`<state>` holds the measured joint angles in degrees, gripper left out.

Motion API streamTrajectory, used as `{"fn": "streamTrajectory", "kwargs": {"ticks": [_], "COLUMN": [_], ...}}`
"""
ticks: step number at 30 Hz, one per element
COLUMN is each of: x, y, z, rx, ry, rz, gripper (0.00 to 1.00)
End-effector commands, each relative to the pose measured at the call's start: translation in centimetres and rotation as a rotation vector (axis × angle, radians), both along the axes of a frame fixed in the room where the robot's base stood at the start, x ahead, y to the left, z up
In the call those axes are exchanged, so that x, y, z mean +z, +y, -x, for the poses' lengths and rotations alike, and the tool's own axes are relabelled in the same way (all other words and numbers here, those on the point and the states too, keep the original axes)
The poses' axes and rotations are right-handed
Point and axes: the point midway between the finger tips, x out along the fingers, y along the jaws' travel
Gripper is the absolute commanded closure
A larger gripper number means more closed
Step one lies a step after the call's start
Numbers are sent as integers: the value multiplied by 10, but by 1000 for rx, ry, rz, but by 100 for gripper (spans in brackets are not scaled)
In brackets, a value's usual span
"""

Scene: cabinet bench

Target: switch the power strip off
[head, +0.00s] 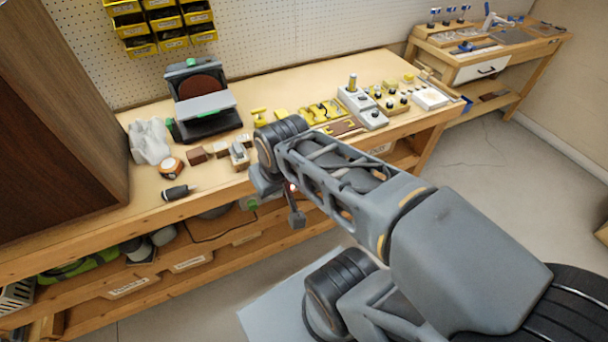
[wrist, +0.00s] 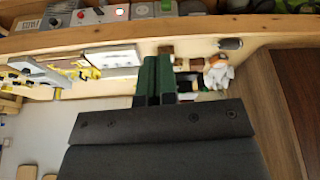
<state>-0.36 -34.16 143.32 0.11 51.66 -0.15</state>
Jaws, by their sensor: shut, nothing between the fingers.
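My gripper (wrist: 157,62) shows in the wrist view as two dark green fingers close together with nothing held. In the head view its end (head: 297,217) hangs in front of the bench's front edge, below the bench top.
The bench's front edge and lower shelf (head: 125,288) lie close to my arm. A dark wooden cabinet (head: 60,100) stands left. The floor at right is clear.

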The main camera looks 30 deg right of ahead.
Motion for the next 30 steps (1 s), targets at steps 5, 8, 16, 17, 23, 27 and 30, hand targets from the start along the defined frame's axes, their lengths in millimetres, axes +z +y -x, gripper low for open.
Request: {"fn": "streamTrajectory", "kwargs": {"ticks": [5, 8, 16, 17, 23, 27, 30], "x": [0, -7, -78, -88, -153, -193, -215], "y": [0, -2, -42, -50, -113, -158, -186], "z": [0, -3, -50, -57, -100, -119, -128], "rx": [0, -4, -46, -54, -94, -117, -128], "ry": [0, 0, -4, -6, -25, -40, -50], "rz": [0, 0, -7, -7, -8, -6, -3], "gripper": [100, 100, 100, 100, 100, 100, 100]}}
